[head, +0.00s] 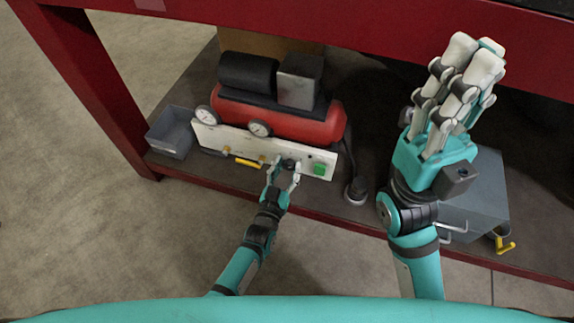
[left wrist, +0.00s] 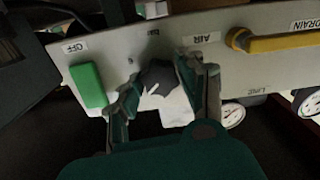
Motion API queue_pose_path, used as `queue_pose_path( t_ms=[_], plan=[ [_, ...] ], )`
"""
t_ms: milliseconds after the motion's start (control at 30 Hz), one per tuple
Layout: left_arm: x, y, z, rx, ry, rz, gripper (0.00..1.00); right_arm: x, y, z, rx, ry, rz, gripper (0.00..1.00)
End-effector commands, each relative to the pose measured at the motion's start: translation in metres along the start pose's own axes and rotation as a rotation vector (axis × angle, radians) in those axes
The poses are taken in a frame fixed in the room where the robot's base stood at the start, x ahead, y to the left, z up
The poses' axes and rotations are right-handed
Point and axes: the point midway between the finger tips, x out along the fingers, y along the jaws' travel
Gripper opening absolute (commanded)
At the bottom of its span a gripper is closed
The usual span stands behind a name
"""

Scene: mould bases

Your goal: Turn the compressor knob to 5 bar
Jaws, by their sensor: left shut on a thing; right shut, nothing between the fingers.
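The red compressor (head: 285,122) stands on the shelf with a pale control panel (head: 215,137) along its front. Its black knob (left wrist: 157,76) has a pale pointer mark and sits below the "bar" label in the left wrist view. My left gripper (head: 284,175) is shut on the knob, one finger on each side. The exact setting cannot be read; the scale is mostly covered or too small. My right gripper (head: 468,65) is shut and empty, raised at the right, apart from the compressor.
A green switch (left wrist: 88,85) labelled OFF and a yellow drain handle (left wrist: 285,43) flank the knob. Two gauges (head: 205,115) (head: 260,128) are on the compressor. A grey bin (head: 171,132) stands left, a grey box (head: 485,190) right. The red bench frame (head: 105,90) borders the shelf.

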Motion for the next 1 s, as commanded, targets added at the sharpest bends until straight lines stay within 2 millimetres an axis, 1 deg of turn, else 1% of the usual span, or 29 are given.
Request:
queue_pose_path(
  t_ms=[200, 400, 900, 933, 1000],
  plan=[
    [0.0000, 0.0001, -0.0001, 0.114, -0.002, 0.000, 0.07, -0.0016, 0.0001, -0.0008, 0.002, -0.013, 0.006, 0.00],
    [0.0000, 0.0002, 0.0000, 0.168, 0.000, 0.000, 0.07, -0.0016, 0.0002, -0.0013, 0.003, -0.014, 0.008, 0.00],
    [0.0001, 0.0003, 0.0003, 0.186, 0.000, 0.000, 0.07, -0.0049, 0.0003, -0.0005, 0.004, -0.027, 0.012, 0.00],
    [0.0001, 0.0003, 0.0003, 0.186, 0.000, 0.000, 0.40, -0.0050, 0.0003, -0.0005, 0.004, -0.027, 0.012, 0.00],
    [0.0001, 0.0003, 0.0003, 0.185, 0.000, 0.000, 0.49, -0.0051, 0.0003, -0.0005, 0.004, -0.027, 0.012, 0.00]
  ],
)
